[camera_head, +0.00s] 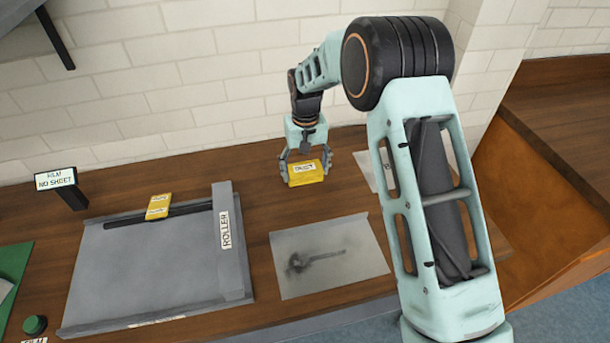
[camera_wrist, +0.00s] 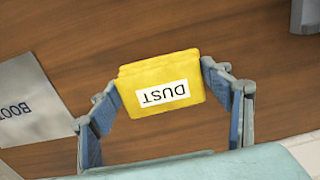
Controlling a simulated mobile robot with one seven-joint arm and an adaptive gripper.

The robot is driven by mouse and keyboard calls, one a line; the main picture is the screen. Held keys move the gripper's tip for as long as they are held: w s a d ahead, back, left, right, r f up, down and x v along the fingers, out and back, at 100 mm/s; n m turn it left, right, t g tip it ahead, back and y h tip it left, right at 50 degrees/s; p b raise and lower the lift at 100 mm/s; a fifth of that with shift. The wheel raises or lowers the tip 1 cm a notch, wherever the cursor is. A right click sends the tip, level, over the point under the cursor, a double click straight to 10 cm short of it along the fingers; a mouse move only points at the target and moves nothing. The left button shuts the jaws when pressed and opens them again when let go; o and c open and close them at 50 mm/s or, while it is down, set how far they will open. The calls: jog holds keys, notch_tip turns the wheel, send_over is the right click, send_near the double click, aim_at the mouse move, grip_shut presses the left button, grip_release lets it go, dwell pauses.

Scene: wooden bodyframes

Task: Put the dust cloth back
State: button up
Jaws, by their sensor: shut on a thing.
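The dust cloth (camera_head: 305,175) is a yellow folded block with a white label. It is held in my gripper (camera_head: 304,165) above the back of the wooden bench. In the wrist view the cloth (camera_wrist: 160,83) shows its "DUST" label upside down, with a gripper finger against each side. My gripper (camera_wrist: 167,90) is shut on it. The cloth seems to be a little above the wood, but I cannot tell the exact gap.
A grey roller tray (camera_head: 150,270) with another yellow block (camera_head: 158,206) on its bar stands at left. A smudged grey sheet (camera_head: 330,265) lies in front of my gripper. A sign reading "NO SHEET" (camera_head: 56,180) stands at far left. A pale labelled sheet (camera_wrist: 38,100) lies left in the wrist view.

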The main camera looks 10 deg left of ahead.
aim_at(305, 172)
jog(key=shift+s+f, duration=0.1)
jog(key=shift+f, duration=1.15)
jog(key=shift+f, duration=0.2)
jog(key=o, duration=1.1)
jog(key=shift+r, duration=0.1)
jog(key=shift+r, duration=0.1)
notch_tip(305, 172, up, 12)
